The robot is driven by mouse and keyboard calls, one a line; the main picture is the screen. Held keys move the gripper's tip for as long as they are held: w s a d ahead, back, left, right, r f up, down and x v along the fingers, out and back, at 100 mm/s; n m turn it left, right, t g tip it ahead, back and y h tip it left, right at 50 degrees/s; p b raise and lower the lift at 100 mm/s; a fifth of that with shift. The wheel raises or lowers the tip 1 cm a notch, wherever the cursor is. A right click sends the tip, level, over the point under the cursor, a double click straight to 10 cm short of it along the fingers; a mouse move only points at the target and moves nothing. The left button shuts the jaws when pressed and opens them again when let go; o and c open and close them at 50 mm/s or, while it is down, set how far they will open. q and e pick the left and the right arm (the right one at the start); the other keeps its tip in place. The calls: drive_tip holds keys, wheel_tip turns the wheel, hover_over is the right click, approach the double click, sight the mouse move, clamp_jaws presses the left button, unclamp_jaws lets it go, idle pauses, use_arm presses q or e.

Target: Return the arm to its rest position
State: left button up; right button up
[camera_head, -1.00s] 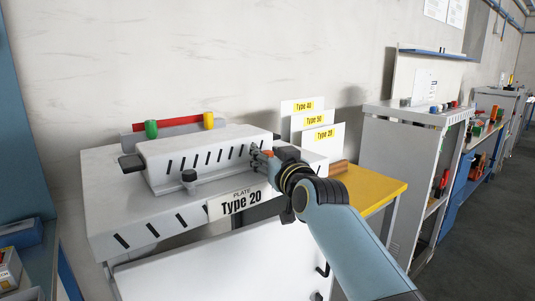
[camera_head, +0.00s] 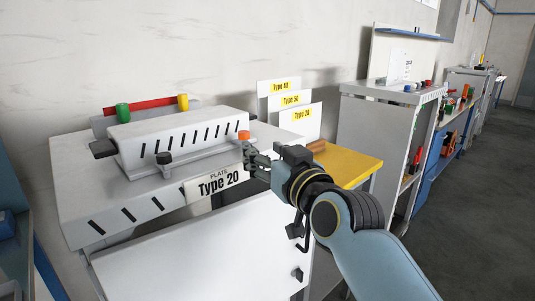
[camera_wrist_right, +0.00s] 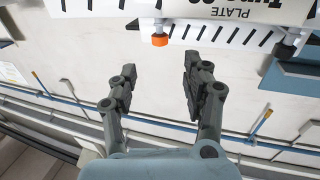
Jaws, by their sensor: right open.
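My right gripper (camera_head: 256,162) is in front of the right end of the white dispenser machine (camera_head: 110,192), close to its "Plate Type 20" label (camera_head: 219,184). In the right wrist view its two fingers (camera_wrist_right: 155,88) stand apart with nothing between them. An orange knob (camera_head: 243,135) on the machine shows just above the gripper in the head view, and in the right wrist view the orange knob (camera_wrist_right: 159,40) lies beyond the fingertips. My left gripper is not in view.
A yellow table (camera_head: 358,168) with cards marked Type 40, Type 50 and Type 20 (camera_head: 300,119) stands right of the machine. A grey cabinet (camera_head: 375,125) and blue shelving (camera_head: 436,163) stand farther right. Dark floor (camera_head: 465,210) is clear at right.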

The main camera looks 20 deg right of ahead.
drive_tip(key=shift+s, duration=0.35)
drive_tip(key=s+d+f+g+b, duration=0.1)
drive_tip(key=s+f+g+b, duration=0.3)
drive_tip(key=f, duration=1.3)
drive_tip(key=s+d+f+n+g+b, duration=0.15)
drive_tip(key=s+f+b, duration=0.4)
drive_tip(key=f, duration=1.15)
drive_tip(key=s+d+f+m+g+b, duration=0.1)
drive_tip(key=s+f+g+b, duration=0.4)
drive_tip(key=f, duration=1.3)
drive_tip(key=s+d+f+g+b, duration=0.1)
drive_tip(key=s+d+f+g, duration=0.1)
drive_tip(key=s+f, duration=0.6)
drive_tip(key=s+d+f+g+h+b, duration=0.1)
drive_tip(key=s+f, duration=0.7)
drive_tip(key=s, duration=0.9)
drive_tip(key=s+d+f+g+h+b, duration=0.1)
drive_tip(key=s+d+f+g, duration=0.2)
drive_tip(key=s+f, duration=0.5)
drive_tip(key=s+d, duration=0.1)
drive_tip(key=s, duration=0.3)
drive_tip(key=shift+s+d+g, duration=0.2)
drive_tip(key=shift+d+g, duration=0.15)
drive_tip(key=shift+d, duration=0.05)
